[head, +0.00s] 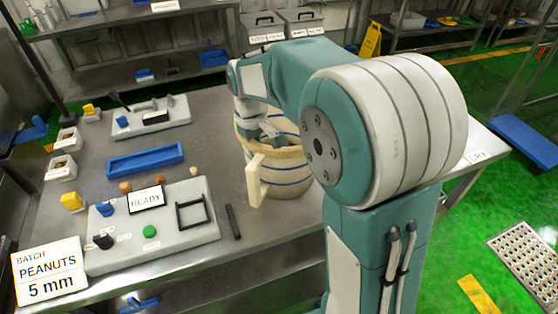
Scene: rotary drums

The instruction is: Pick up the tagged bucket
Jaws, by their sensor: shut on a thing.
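A cream bucket (289,175) with blue bands stands upright at the right part of the steel table, partly behind my teal and white arm. A pale, flat handle-like piece (255,181) sticks out from its front left side. My gripper (266,133) is at the bucket's top opening, over its left part, and is shut on the bucket. The fingertips are small and partly hidden by the rim and my arm, so the exact grip point is unclear. I cannot make out a tag on the bucket.
A control panel marked READY (165,232) and a sign reading BATCH PEANUTS 5 mm (50,272) are at the front left. A blue tray (146,160) and a second panel (150,118) lie behind. Lidded bins (264,27) stand at the back. Green floor lies right.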

